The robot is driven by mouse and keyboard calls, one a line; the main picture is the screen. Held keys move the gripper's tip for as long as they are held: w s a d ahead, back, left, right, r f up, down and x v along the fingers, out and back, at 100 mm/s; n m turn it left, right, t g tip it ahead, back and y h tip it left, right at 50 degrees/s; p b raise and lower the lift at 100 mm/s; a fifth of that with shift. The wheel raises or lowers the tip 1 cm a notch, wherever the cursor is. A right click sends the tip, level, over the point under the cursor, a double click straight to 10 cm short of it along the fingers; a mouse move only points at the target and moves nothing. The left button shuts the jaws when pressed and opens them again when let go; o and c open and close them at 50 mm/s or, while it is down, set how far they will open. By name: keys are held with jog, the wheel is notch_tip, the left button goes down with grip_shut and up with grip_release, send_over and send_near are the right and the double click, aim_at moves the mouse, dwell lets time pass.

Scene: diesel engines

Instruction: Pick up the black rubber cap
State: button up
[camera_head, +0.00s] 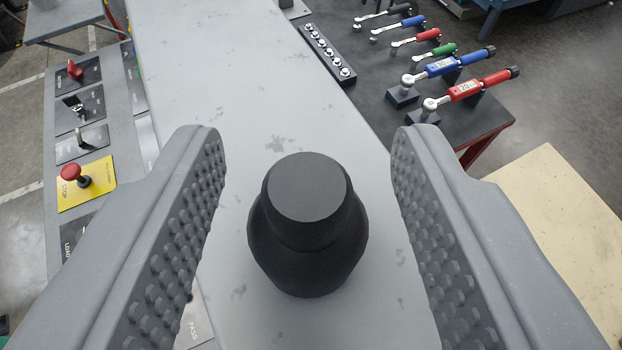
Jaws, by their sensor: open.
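The black rubber cap (307,225) stands upright on a long grey worktop (240,100), with its flat round top facing me and a wider body below. My gripper (307,160) is open, with one studded grey finger on each side of the cap. A clear gap shows between the cap and each finger, so neither touches it. Nothing is held between the fingers.
A control panel with a red stop button (71,172) on yellow and several switches runs along the left. At the upper right, a dark table (375,95) holds a socket rail (328,55), several ratchets and two torque wrenches. The worktop beyond the cap is clear.

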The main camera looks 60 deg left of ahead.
aim_at(310, 155)
jog(key=shift+p+x, duration=0.35)
jog(key=shift+x, duration=1.2)
jog(key=shift+d+f, duration=0.1)
jog(key=shift+f, duration=0.05)
grip_shut()
jog(key=shift+f, duration=0.1)
